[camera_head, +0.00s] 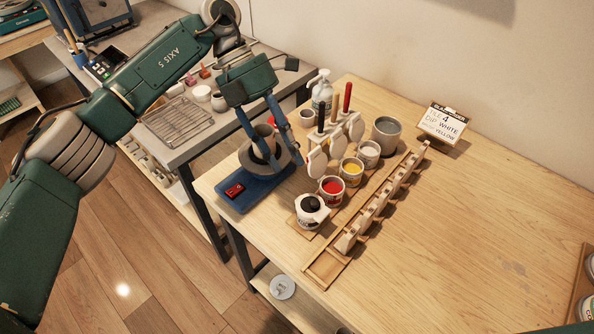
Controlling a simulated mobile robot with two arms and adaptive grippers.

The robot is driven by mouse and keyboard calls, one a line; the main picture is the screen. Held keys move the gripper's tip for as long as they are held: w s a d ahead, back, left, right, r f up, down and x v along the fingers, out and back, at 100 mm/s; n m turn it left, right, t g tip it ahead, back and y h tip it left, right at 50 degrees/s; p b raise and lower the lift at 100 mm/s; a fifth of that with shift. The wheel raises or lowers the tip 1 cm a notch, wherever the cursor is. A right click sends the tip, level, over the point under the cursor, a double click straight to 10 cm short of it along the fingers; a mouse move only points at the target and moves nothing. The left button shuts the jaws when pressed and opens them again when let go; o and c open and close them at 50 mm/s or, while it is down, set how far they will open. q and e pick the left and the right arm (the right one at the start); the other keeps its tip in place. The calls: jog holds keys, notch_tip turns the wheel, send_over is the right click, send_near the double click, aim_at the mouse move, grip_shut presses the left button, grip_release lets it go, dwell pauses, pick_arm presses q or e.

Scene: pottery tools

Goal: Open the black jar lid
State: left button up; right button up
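The white jar (309,217) with a black patch on top (311,203) stands at the near end of a row of paint jars on the wooden table. The patch may be its lid or black paint; I cannot tell which. My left gripper (281,160) points down over a blue stand (240,198), left of and behind the black jar and apart from it. Its two fingers are spread, with a grey round piece (258,150) showing behind and between them. I see no hold on anything. My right gripper is not in view.
A red jar (332,190), yellow jar (351,171) and white jar (369,153) continue the row. A wooden rack (330,265) runs to its right. Tools with upright handles, a grey pot (386,134) and a sign (442,123) stand behind. The table's right side is mostly clear.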

pick_arm(q)
jog(key=v, duration=0.5)
dwell(0.4)
